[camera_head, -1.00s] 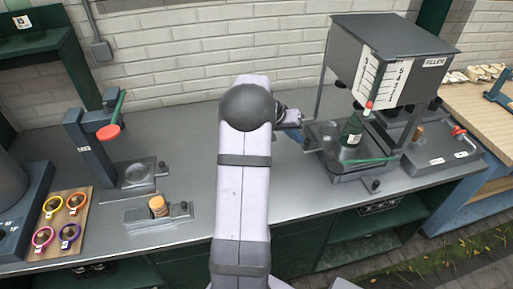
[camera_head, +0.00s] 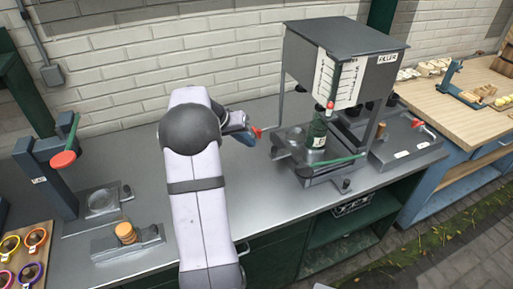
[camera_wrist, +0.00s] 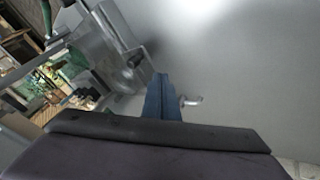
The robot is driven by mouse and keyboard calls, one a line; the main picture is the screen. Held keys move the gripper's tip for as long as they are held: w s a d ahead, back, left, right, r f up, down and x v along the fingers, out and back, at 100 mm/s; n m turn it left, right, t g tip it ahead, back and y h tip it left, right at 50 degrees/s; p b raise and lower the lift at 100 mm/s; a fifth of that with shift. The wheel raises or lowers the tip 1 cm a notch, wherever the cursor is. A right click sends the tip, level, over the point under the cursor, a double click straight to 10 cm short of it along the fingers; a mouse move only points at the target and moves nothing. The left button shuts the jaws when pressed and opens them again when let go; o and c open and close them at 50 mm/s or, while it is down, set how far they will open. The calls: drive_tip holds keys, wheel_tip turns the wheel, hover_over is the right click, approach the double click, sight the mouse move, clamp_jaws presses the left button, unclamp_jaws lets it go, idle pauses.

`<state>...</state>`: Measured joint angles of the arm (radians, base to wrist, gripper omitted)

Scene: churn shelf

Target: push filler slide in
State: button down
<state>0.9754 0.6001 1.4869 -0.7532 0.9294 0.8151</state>
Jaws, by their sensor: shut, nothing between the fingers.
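The filler (camera_head: 345,65) is a grey box on legs with a level scale and a red-tipped spout. A green bottle (camera_head: 318,132) stands upright on the metal slide (camera_head: 290,157) at its base, close to the spout. A green bar crosses in front of the bottle. My gripper (camera_head: 251,137) is shut and empty, left of the slide with a gap between them. A small handle-like piece (camera_head: 262,131) shows beside its tip; contact is unclear. In the wrist view the blue fingers (camera_wrist: 162,98) point to the bench, beside a small pale handle (camera_wrist: 190,101).
A press with a red-ended lever (camera_head: 62,159) and a block with a cork (camera_head: 125,232) stand at left. A tray of coloured rings (camera_head: 22,262) lies front left. A capping station (camera_head: 407,142) is right of the filler.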

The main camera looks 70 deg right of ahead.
drive_tip(key=b+v, duration=0.1)
drive_tip(key=v, duration=0.6)
drive_tip(key=shift+r+b, duration=0.15)
drive_tip(key=shift+b, duration=0.15)
drive_tip(key=shift+a, duration=0.2)
drive_tip(key=w+a+f+n+t+y, duration=0.1)
drive_tip(key=w+a+f+n, duration=0.15)
drive_tip(key=a, duration=0.55)
drive_tip(key=w+a+f+n+t+y, duration=0.1)
drive_tip(key=w+a+f+n, duration=0.2)
drive_tip(key=a, duration=0.5)
drive_tip(key=w+a+f+n+t+y, duration=0.1)
drive_tip(key=w+a+n, duration=0.1)
drive_tip(key=w+a, duration=0.45)
drive_tip(key=s+a+f+n, duration=0.1)
drive_tip(key=a, duration=0.4)
drive_tip(key=s+a+f+n+y, duration=0.1)
drive_tip(key=s+a+f+n, duration=0.1)
drive_tip(key=a, duration=0.4)
drive_tip(key=s+a+f+n+t, duration=0.1)
drive_tip(key=a+n, duration=0.1)
drive_tip(key=a, duration=0.3)
drive_tip(key=shift+s+a+f+y, duration=0.25)
drive_tip(key=shift+s+y, duration=0.1)
drive_tip(key=shift+y, duration=0.05)
drive_tip(key=s+a+f+n+y, duration=0.1)
drive_tip(key=s+a+f+n, duration=0.2)
drive_tip(key=s+a, duration=0.3)
drive_tip(key=a, duration=0.3)
drive_tip(key=shift+s, duration=0.2)
